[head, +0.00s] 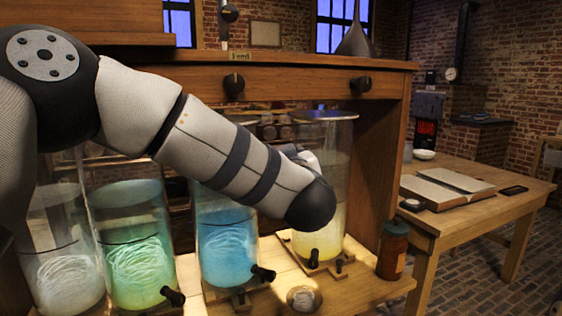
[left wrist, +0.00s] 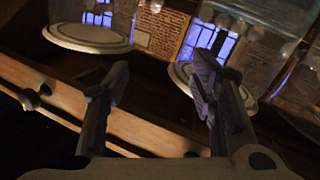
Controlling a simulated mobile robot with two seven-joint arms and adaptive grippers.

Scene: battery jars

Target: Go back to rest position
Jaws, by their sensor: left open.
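My left arm comes in from the left of the head view and reaches across in front of the jars. Its wrist end is near the yellow jar (head: 335,215), and the arm hides the gripper there. In the left wrist view my left gripper (left wrist: 160,85) is open, its two fingers wide apart with nothing between them. The other glass jars hold white (head: 68,270), green (head: 140,265) and blue (head: 226,250) liquid. My arm covers parts of the blue and yellow jars. My right gripper is in neither view.
The jars stand in a wooden cabinet with a shelf (head: 365,288). A brown bottle (head: 392,250) stands at the shelf's right end, and a small round dish (head: 304,298) is at its front. A wooden table (head: 470,212) with an open book (head: 440,190) is at the right.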

